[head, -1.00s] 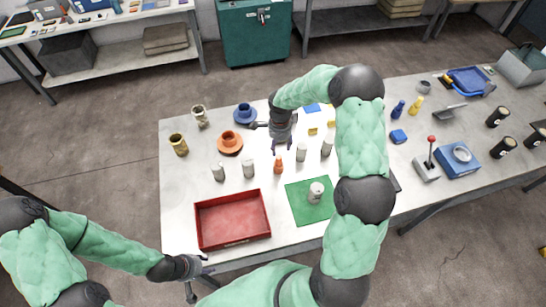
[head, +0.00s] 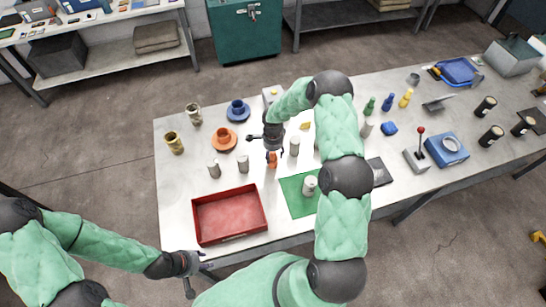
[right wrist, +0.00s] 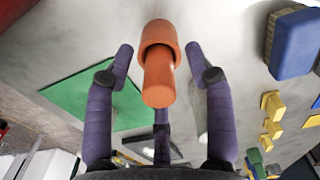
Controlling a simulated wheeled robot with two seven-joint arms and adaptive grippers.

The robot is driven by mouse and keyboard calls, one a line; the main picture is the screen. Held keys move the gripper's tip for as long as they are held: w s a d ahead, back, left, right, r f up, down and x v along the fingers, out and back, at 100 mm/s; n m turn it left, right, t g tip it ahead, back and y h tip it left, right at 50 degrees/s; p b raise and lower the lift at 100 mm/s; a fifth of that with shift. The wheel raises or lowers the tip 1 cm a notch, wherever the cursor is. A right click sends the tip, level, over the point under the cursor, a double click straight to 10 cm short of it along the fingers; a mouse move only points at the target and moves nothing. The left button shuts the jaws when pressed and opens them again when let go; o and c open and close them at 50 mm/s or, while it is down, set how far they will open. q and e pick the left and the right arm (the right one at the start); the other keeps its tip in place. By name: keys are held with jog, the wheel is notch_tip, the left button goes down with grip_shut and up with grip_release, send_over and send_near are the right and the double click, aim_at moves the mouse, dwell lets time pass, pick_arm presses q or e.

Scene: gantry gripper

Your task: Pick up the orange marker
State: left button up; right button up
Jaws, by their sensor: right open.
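The orange marker (head: 272,161) stands upright on the table, behind the green mat and right of the red tray. My right gripper (head: 271,152) is directly over it, pointing down and hiding its upper part in the head view. In the right wrist view the orange marker (right wrist: 159,62) shows between the spread fingers of my right gripper (right wrist: 159,55), with gaps on both sides. That gripper is open. My left gripper (head: 197,275) hangs empty off the table's front edge; its jaw gap is too small to judge.
Grey-white cylinders stand close by (head: 294,147) and (head: 243,164); another stands on the green mat (head: 297,203). The red tray (head: 198,222) is at front left. An orange cup on a saucer (head: 224,138) and a blue one (head: 237,111) stand behind. Yellow blocks (right wrist: 272,106) lie nearby.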

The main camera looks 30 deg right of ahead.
grip_shut()
jog(key=shift+r, duration=0.1)
